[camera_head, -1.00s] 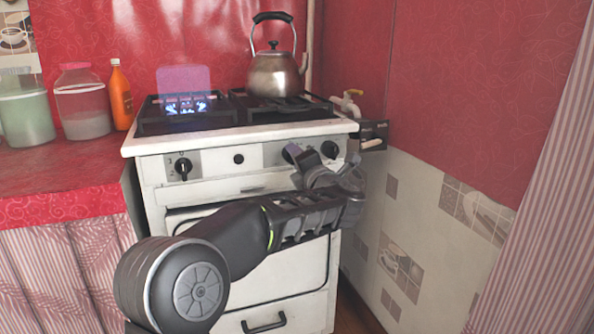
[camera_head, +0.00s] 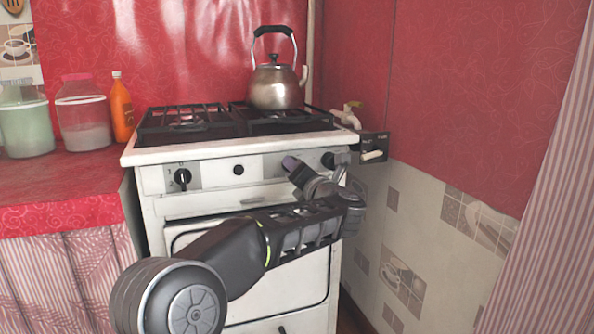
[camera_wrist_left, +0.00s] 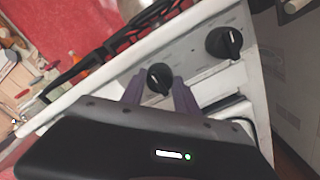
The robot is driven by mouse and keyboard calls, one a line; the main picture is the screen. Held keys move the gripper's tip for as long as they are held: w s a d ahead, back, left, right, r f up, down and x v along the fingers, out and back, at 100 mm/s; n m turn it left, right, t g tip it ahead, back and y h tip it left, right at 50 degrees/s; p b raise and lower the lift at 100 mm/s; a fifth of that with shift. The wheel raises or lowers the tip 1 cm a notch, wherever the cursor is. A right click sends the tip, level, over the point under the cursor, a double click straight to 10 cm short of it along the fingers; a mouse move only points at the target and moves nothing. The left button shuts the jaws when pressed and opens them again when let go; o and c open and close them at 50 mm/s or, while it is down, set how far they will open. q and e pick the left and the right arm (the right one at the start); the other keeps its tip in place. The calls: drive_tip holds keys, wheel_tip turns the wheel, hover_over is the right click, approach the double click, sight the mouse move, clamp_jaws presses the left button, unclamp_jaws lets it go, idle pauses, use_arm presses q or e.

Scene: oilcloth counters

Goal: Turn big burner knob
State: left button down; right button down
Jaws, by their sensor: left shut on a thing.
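The white stove (camera_head: 215,152) stands in the middle of the head view with black knobs on its front panel. My left gripper (camera_head: 290,163) is at the right half of this panel. In the left wrist view, the purple fingers of my left gripper (camera_wrist_left: 157,90) are on both sides of a round black burner knob (camera_wrist_left: 159,76) and shut on it. This knob is hidden by the gripper in the head view. Another black knob (camera_wrist_left: 224,42) is free to its right; it also shows in the head view (camera_head: 329,160). A left knob (camera_head: 182,177) is free. My right gripper is out of view.
A metal kettle (camera_head: 275,88) stands on the back right of the hob. A counter (camera_head: 60,190) with jars (camera_head: 84,118) and an orange bottle (camera_head: 121,107) is at left.

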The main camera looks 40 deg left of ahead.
use_arm(q)
drive_tip(key=shift+f, duration=0.1)
drive_tip(key=c, duration=0.9)
unclamp_jaws()
drive_tip(key=p+v, duration=0.1)
drive_tip(key=v, duration=0.7)
drive_tip(key=shift+p, duration=0.4)
drive_tip(key=shift+w, duration=0.1)
